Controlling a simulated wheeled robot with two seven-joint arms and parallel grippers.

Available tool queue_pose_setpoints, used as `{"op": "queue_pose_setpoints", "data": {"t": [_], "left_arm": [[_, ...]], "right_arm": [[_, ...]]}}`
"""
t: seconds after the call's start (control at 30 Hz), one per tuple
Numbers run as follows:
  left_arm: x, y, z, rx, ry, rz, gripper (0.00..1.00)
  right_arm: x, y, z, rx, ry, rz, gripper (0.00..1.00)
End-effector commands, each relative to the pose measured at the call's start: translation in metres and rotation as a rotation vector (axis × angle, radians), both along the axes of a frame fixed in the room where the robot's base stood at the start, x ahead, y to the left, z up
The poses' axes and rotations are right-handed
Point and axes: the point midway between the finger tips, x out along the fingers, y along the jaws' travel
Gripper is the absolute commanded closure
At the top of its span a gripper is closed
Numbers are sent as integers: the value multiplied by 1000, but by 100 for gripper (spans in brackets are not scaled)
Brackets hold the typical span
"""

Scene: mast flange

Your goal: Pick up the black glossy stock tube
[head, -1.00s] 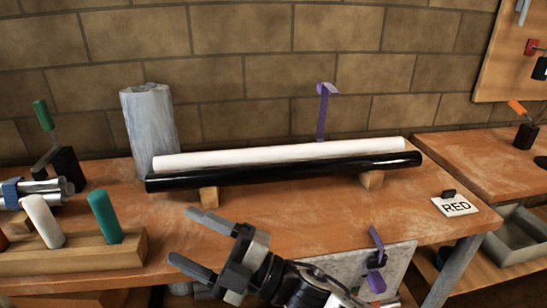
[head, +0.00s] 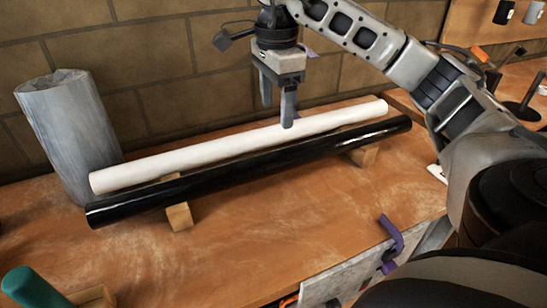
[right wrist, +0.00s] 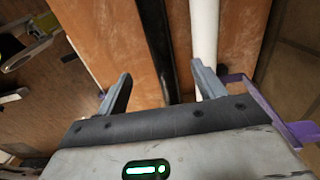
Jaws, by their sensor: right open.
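The black glossy stock tube (head: 245,174) lies across two wooden blocks on the bench, in front of a white tube (head: 240,147). My right gripper (head: 277,112) points down from above and is open and empty. In the head view its fingers overlap the white tube; they appear above both tubes. In the right wrist view the black tube (right wrist: 158,45) runs between the open fingers (right wrist: 162,92), and the white tube (right wrist: 204,35) runs close to the right finger. My left gripper is not in view.
A grey wrapped cylinder (head: 68,135) stands at the left end of the tubes, by the brick wall. Wooden blocks (head: 179,216) hold the tubes off the bench. A purple clamp (head: 388,238) grips the front edge.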

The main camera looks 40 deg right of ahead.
Motion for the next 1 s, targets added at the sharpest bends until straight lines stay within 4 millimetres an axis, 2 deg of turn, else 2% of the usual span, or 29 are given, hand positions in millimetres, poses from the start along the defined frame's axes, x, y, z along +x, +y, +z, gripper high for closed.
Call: {"op": "queue_pose_setpoints", "data": {"t": [0.03,0.23,0.43,0.57,0.83,1.0], "left_arm": [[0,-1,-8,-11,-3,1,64],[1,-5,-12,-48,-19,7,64],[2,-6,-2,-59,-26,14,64],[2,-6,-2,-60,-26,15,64],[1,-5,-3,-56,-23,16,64],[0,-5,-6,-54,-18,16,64]], "right_arm": [[0,1,-21,2,6,2,31],[0,2,-61,4,4,3,31],[0,1,-79,3,1,1,31],[-1,0,-86,4,2,1,31],[-2,-5,-124,4,2,1,31],[-2,-5,-134,4,0,2,31]]}}
